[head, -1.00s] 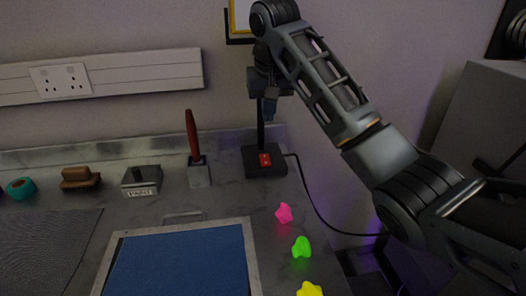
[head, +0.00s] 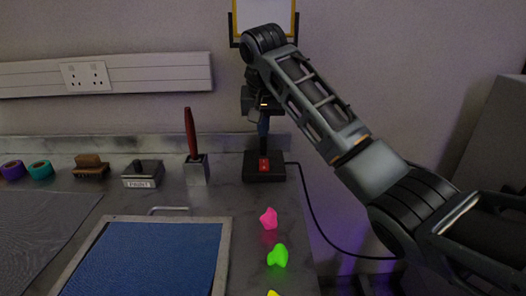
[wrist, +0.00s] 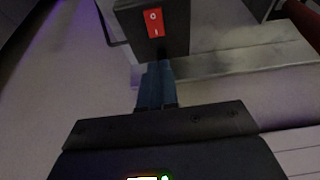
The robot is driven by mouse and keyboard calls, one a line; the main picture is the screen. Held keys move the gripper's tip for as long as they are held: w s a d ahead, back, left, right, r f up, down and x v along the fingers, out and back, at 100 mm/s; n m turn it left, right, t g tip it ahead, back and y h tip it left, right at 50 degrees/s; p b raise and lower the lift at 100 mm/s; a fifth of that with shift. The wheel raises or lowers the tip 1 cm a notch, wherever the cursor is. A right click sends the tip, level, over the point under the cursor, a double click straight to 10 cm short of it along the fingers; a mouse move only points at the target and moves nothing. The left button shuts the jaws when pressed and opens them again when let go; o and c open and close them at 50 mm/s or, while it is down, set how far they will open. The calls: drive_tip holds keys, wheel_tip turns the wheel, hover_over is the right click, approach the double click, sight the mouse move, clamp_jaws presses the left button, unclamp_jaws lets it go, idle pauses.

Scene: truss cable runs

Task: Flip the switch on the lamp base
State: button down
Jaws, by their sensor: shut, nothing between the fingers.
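The lamp base (head: 275,177) is a dark block at the back right of the bench, with a red rocker switch (head: 263,164) on it. In the wrist view, the switch (wrist: 154,22) shows O and I marks on the dark base (wrist: 176,32). My gripper (head: 263,136) points down just above and behind the switch in the head view. Its blue fingers (wrist: 157,68) are together and empty, their tips close to the base's edge in the wrist view. I cannot tell whether they touch it. The lamp's upper part is mostly hidden behind my arm.
A cable (head: 312,215) runs from the base off the bench's right side. A holder (head: 196,170) with a red-handled tool stands left of the base. Pink (head: 269,218) and green (head: 277,256) lumps lie in front, beside a blue framed screen (head: 150,262). The wall is close behind.

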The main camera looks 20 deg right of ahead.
sight(263, 161)
drive_tip(key=x, duration=0.9)
drive_tip(key=shift+s, duration=0.35)
